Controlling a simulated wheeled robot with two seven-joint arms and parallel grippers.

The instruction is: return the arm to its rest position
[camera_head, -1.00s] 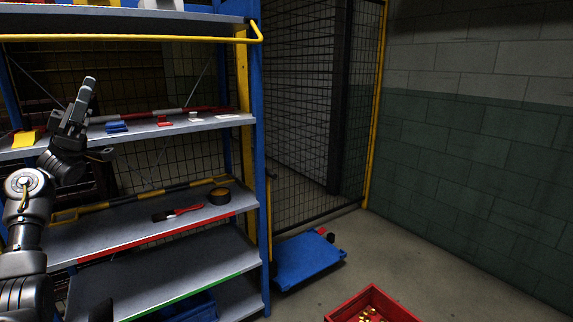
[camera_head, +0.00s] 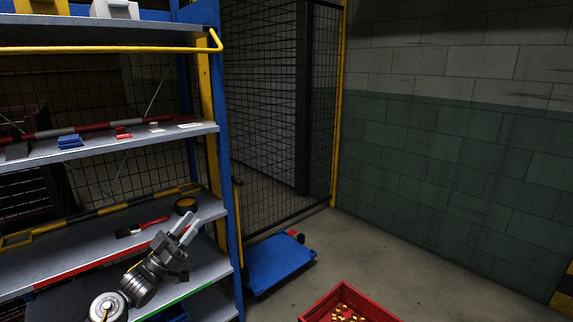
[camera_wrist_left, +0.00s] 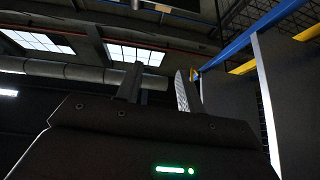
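My left gripper (camera_head: 183,226) is in front of the lower shelves in the head view, pointing up and to the right. Its two fingers stand apart with nothing between them. In the left wrist view the gripper fingers (camera_wrist_left: 160,90) also stand apart, with the ceiling behind them. My right gripper does not show in either view.
A blue-framed shelf unit (camera_head: 222,190) fills the left side. Its middle shelf (camera_head: 100,147) holds blue and red parts. A lower shelf carries a red-handled brush (camera_head: 143,227) and a tape roll (camera_head: 186,205). A blue trolley (camera_head: 280,265) and red crate (camera_head: 312,310) stand on open floor.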

